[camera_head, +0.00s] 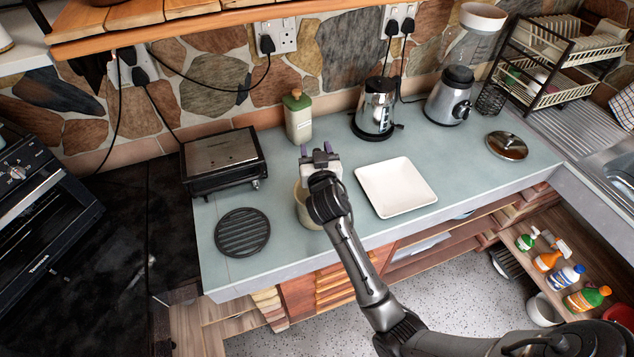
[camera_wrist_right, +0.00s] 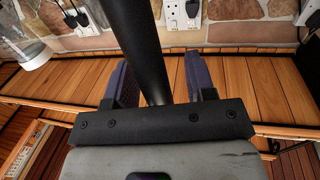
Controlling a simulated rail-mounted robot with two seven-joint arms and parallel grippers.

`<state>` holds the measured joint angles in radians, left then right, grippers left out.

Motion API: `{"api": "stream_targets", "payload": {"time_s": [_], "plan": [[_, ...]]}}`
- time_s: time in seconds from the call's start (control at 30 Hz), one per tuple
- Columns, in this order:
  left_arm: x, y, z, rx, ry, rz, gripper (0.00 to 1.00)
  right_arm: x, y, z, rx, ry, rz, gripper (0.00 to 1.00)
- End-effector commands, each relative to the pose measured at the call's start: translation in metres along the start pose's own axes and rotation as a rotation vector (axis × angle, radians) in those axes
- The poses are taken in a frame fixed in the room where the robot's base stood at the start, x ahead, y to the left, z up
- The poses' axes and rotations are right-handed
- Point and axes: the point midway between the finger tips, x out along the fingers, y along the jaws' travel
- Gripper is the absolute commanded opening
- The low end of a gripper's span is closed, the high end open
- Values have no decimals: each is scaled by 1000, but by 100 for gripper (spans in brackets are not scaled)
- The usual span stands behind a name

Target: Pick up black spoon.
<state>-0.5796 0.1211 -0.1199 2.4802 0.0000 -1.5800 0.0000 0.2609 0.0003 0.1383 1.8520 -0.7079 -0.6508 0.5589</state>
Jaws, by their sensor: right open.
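My right gripper (camera_head: 315,152) is open over the counter, above a cream pot (camera_head: 303,207) that my arm partly hides. In the right wrist view the two dark fingers of the gripper (camera_wrist_right: 158,82) stand apart. A long black bar, which looks like the black spoon's handle (camera_wrist_right: 146,45), runs between them in the picture. I cannot tell whether it touches either finger. In the head view I cannot make out the spoon. My left gripper is not in view.
A white square plate (camera_head: 396,187) lies right of the pot, and a round black trivet (camera_head: 242,232) lies left. A black grill (camera_head: 222,162), a green-lidded canister (camera_head: 298,118), a kettle (camera_head: 377,108) and a blender (camera_head: 452,95) stand behind. A wooden shelf (camera_head: 150,15) overhangs the back.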

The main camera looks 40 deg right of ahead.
Motion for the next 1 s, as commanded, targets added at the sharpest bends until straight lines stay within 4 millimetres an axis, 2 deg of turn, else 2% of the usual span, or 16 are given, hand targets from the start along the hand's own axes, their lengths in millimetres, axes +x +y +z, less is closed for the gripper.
{"api": "stream_targets", "payload": {"time_s": [0.07, 0.57, 0.87, 1.0], "plan": [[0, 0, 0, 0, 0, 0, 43, 0, 0, 0, 0, 0, 0, 48], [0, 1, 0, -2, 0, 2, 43, 0, 0, 0, 0, -1, 0, 1], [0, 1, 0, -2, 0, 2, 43, 0, 0, -2, 1, 0, 0, 0], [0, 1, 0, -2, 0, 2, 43, 0, 0, -18, 2, 4, 1, 0]]}}
